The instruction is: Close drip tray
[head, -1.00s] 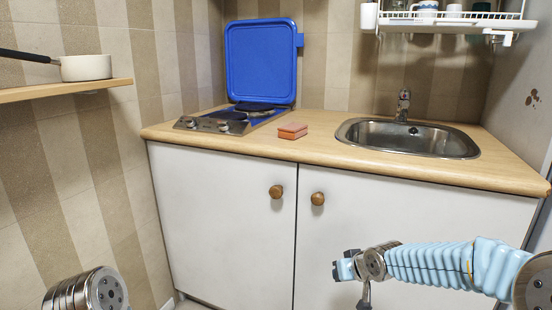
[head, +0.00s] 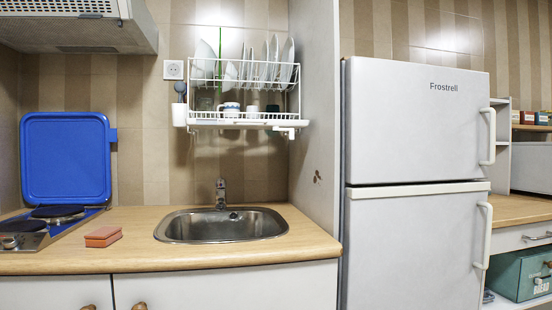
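The blue hob lid (head: 66,158) stands upright, open, at the back of the hob (head: 45,228) at the left end of the counter. Two dark burners and a knob show on the hob. No part labelled as a drip tray can be told apart; a white wire dish rack (head: 245,85) with a shelf at its bottom (head: 240,122) hangs on the wall above the sink. Neither of my grippers is in view now.
A pink and orange sponge (head: 103,237) lies on the wooden counter (head: 140,254) between the hob and the metal sink (head: 222,226). A range hood (head: 78,34) hangs at upper left. A white fridge (head: 416,180) stands to the right.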

